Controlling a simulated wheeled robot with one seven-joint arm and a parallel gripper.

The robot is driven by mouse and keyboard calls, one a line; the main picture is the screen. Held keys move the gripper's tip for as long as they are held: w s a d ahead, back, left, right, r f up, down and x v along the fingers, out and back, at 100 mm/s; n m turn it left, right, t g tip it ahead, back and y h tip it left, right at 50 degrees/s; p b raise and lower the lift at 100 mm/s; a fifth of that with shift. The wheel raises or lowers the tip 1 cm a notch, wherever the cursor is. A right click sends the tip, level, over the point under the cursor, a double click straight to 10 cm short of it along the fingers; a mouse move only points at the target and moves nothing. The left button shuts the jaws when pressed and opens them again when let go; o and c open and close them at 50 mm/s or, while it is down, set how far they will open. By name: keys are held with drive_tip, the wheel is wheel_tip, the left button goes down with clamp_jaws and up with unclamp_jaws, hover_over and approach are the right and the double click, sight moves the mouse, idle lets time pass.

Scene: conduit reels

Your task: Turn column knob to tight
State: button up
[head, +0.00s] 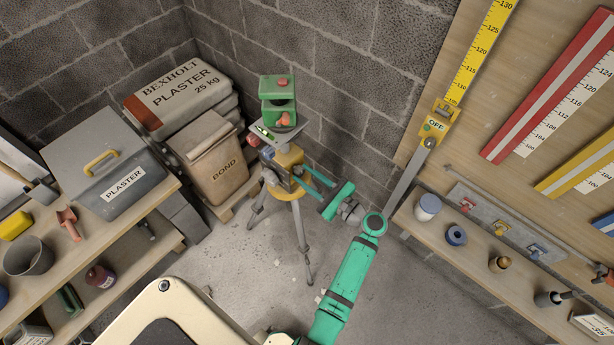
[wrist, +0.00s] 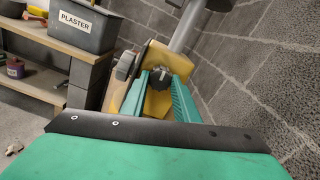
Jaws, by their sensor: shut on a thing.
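The tripod (head: 292,158) stands on the floor near the back corner, with a yellow head, grey legs and a green instrument (head: 278,100) on top. In the wrist view, a dark ridged knob (wrist: 159,74) sits on the yellow collar (wrist: 168,58) below a grey column (wrist: 187,30). My gripper (wrist: 160,84) has its two green fingers on either side of this knob, shut on it. In the head view, my gripper (head: 300,174) reaches the tripod head from the right, and its fingers partly hide the knob. I cannot read any tight mark.
Another dark round part (wrist: 126,65) is just left of the fingers. Plaster bags (head: 180,90) and a bond sack (head: 213,165) stand behind left. A bench with a plaster box (head: 105,165) is at left. A shelf with small pots (head: 428,207) is at right.

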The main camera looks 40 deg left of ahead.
drive_tip(key=o, duration=0.8)
drive_tip(key=shift+a, duration=0.15)
drive_tip(key=shift+s, duration=0.1)
drive_tip(key=d, duration=1)
drive_tip(key=shift+s+d, duration=0.4)
